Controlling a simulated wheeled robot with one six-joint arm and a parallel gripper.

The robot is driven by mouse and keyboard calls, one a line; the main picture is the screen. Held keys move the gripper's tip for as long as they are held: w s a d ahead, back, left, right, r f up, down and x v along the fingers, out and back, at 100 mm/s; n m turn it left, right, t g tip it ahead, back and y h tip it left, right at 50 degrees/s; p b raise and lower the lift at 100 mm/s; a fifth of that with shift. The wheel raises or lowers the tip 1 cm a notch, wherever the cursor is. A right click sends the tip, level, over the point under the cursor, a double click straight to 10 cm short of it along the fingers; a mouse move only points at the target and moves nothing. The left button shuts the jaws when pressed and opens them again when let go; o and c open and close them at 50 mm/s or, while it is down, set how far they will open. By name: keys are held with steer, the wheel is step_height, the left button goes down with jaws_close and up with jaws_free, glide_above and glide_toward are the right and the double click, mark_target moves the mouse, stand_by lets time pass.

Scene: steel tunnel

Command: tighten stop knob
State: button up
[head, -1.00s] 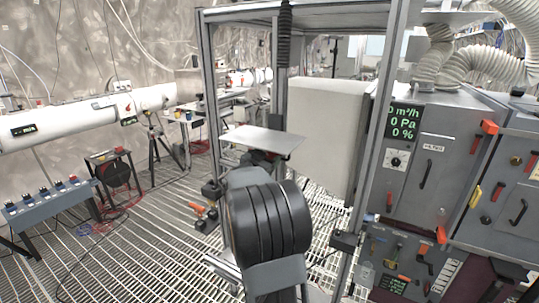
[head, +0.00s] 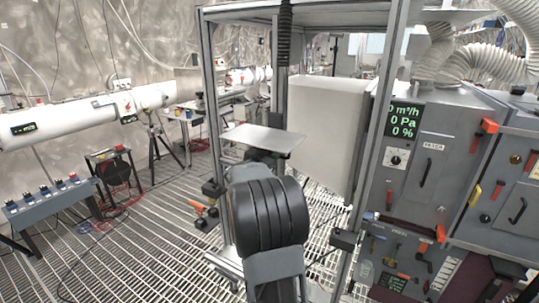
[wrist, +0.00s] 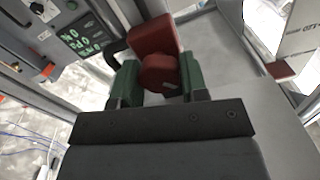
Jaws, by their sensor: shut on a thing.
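The stop knob (wrist: 159,73) is a dark red round knob on the front of a dark red block (wrist: 152,36) in the wrist view. My gripper (wrist: 158,80) has green fingers on either side of the knob and is shut on it. The knob's near side shows; the surfaces the fingers press on are hidden. In the head view my dark arm blocks the sight of the gripper and knob.
A thin grey plate (head: 262,139) sits in a metal frame (head: 378,120) ahead of my arm. A grey cabinet (head: 432,165) with a green display and handles stands at right. A control box with knobs (head: 50,204) stands at left. Open grating floor (head: 135,250) lies between.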

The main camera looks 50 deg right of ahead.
steer(key=shift+c, duration=0.8)
steer(key=shift+f+m+b, duration=0.1)
steer(key=shift+m+b, duration=0.25)
steer(key=shift+m, duration=0.05)
steer(key=shift+f+m+b, duration=0.1)
steer(key=shift+m+b, duration=0.7)
steer(key=shift+m, duration=0.2)
steer(key=m+b, duration=0.3)
steer(key=m, duration=0.2)
steer(key=shift+s, duration=0.1)
steer(key=shift+m, duration=0.3)
steer(key=o, duration=0.9)
